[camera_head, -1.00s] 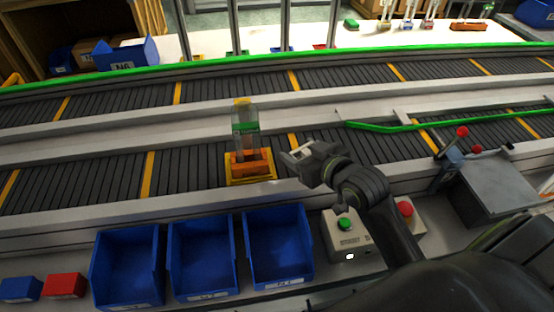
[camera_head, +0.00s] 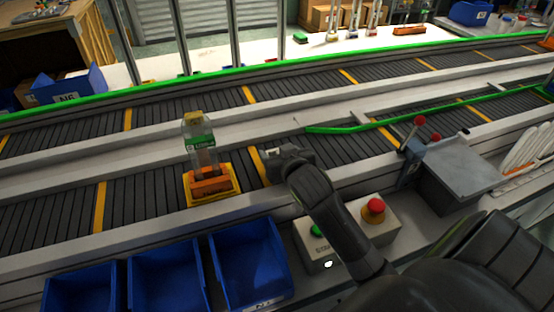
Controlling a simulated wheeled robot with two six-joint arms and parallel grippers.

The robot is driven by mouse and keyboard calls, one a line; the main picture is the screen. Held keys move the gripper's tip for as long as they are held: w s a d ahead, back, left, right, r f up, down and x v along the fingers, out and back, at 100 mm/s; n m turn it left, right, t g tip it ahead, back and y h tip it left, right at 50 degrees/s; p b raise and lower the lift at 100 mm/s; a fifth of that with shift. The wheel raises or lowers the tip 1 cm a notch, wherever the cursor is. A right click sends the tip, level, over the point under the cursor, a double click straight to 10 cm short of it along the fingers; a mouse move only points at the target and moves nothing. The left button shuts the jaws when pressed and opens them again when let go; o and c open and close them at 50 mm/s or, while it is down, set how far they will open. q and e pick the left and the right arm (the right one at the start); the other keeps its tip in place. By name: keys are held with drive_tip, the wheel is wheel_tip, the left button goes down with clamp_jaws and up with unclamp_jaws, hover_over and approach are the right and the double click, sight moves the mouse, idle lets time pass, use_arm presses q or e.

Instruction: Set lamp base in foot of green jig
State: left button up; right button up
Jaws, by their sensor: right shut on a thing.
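On the near conveyor lane a yellow carrier plate (camera_head: 190,203) bears an orange foot (camera_head: 211,185). A clear upright piece (camera_head: 206,158) with a green label (camera_head: 200,143) and a yellow top stands in it; whether this is the green jig or a lamp I cannot tell. My right gripper (camera_head: 271,154) is just right of this assembly, above the lane and apart from it. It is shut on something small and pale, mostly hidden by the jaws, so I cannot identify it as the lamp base. My left gripper is not in view.
Blue bins (camera_head: 252,255) stand along the front edge. A green rail (camera_head: 350,129) and a red-knobbed lever (camera_head: 419,120) are to the right. Lamp-like items (camera_head: 333,25) stand on the back table.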

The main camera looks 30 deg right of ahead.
drive_tip(key=shift+f, duration=0.95)
drive_tip(key=o, duration=1.1)
drive_tip(key=shift+c, duration=0.2)
